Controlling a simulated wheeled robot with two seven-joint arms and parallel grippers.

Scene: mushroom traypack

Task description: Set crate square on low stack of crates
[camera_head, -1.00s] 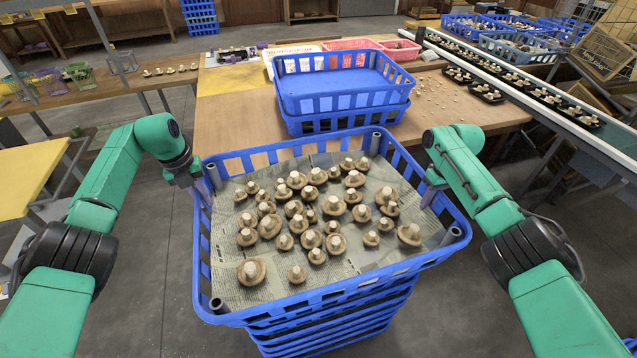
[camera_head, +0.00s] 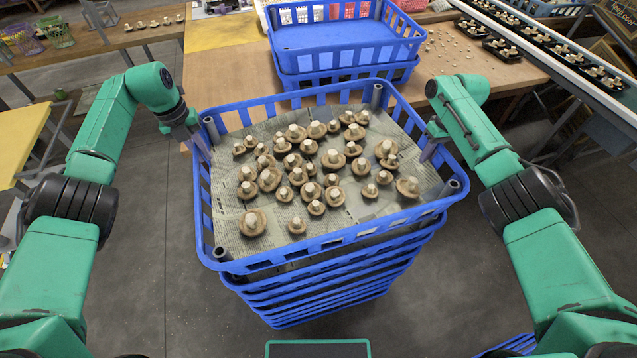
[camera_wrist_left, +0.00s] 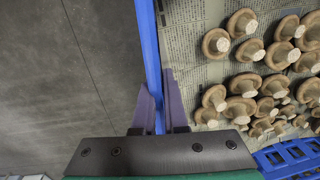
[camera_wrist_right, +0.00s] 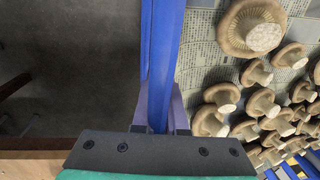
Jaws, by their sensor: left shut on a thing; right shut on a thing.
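A blue crate (camera_head: 203,225) lined with printed paper and holding several brown mushrooms (camera_head: 330,160) is between my arms in the head view. My left gripper (camera_head: 202,148) is shut on its left wall, and the wall also shows between the fingers in the left wrist view (camera_wrist_left: 151,50). My right gripper (camera_head: 430,148) is shut on its right wall, seen in the right wrist view (camera_wrist_right: 163,50). The low stack of blue crates (camera_head: 335,287) is directly below, roughly parallel to the held crate. A dark gap shows along the front between them; whether they touch elsewhere is hidden.
Two stacked empty blue crates (camera_head: 345,62) stand on the wooden table (camera_head: 225,85) just behind the held crate. A conveyor with black trays (camera_head: 545,45) runs at the right. Part of another blue crate (camera_head: 515,346) shows at the bottom right. Floor is clear around the stack.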

